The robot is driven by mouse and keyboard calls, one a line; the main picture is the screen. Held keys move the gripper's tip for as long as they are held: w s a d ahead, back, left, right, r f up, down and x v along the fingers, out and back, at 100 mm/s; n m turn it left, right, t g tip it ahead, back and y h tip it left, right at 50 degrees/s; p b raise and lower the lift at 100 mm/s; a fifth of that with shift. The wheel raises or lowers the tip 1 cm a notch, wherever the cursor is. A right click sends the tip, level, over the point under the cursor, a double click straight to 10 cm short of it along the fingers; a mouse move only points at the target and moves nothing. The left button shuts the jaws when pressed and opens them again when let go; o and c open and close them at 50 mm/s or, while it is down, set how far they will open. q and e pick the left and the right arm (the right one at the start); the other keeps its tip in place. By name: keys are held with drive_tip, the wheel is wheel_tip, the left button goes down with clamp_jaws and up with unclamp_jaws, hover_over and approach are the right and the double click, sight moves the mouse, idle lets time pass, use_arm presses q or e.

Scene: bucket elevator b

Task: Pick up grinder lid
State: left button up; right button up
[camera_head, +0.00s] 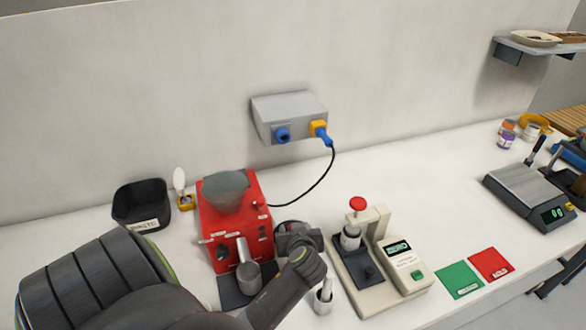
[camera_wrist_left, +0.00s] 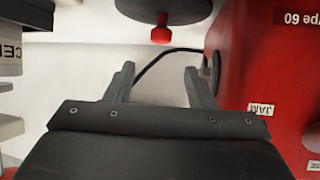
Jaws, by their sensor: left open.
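The grinder lid (camera_wrist_left: 165,10), a dark round disc with a red knob (camera_wrist_left: 161,30), shows at the top of the left wrist view, cut by the frame edge. In that view, which looks upside down, my left gripper (camera_wrist_left: 157,76) is open and empty. Its fingers are apart from the knob. In the head view my left gripper (camera_head: 294,236) is between the red grinder (camera_head: 229,222) and the cream press, and I cannot clearly separate the lid from it there. The grinder's grey hopper (camera_head: 226,190) is on top. My right gripper is not in view.
The grinder stands close beside the fingers in the left wrist view (camera_wrist_left: 250,70). The cream press (camera_head: 372,272) stands right of my gripper. A small white cup (camera_head: 323,304) stands in front. A black bin (camera_head: 141,205) is at left, and a cable (camera_head: 325,178) runs behind.

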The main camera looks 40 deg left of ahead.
use_arm(q)
drive_tip(key=f, duration=0.2)
drive_tip(key=shift+w+a+f+p, duration=0.3)
drive_tip(key=shift+w+a+f, duration=0.1)
drive_tip(key=shift+p+x, duration=0.3)
drive_tip(key=shift+x, duration=0.65)
drive_tip(key=shift+p+x, duration=0.45)
drive_tip(key=shift+x, duration=1.8)
clamp_jaws()
